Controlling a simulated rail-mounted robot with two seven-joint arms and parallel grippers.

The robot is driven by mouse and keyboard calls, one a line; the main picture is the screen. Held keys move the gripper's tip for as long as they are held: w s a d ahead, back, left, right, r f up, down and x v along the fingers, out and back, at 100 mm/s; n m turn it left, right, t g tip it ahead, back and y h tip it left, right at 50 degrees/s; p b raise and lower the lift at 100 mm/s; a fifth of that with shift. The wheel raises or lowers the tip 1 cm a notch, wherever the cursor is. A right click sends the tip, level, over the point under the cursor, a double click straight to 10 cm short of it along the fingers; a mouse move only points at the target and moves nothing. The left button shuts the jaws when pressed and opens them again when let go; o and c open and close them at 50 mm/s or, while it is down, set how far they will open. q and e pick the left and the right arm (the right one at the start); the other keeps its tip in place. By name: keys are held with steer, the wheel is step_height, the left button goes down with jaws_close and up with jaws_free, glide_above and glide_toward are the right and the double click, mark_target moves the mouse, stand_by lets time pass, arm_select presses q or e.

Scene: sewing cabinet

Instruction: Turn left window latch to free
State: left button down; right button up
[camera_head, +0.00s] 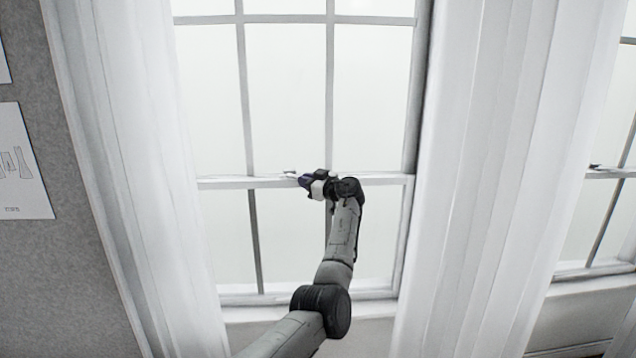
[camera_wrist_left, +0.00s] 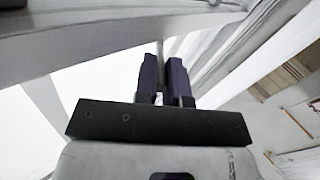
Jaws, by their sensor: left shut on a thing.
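The left window's latch (camera_head: 290,173) is a small metal piece on the middle rail (camera_head: 235,183) of the window. My left gripper (camera_head: 304,181) is at that rail, with its dark purple fingertips pointing left at the latch. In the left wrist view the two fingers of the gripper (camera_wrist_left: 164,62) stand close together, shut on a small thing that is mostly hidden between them. I take it to be the latch; its exact angle is too small to tell. My right gripper is in neither view.
White curtains (camera_head: 125,150) hang left of the window and between the windows (camera_head: 490,150). A second window at the right edge has its own small latch (camera_head: 597,166). A paper pattern sheet (camera_head: 22,165) is on the grey wall at far left.

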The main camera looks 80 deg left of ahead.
arm_select(q)
steer(key=shift+r, duration=0.1)
stand_by(0.3)
steer(key=c, duration=1.5)
jaws_free()
steer(key=shift+a, duration=0.1)
steer(key=p+v, duration=0.3)
steer(key=v, duration=1)
steer(key=shift+w+d, duration=0.25)
steer(key=shift+d, duration=0.05)
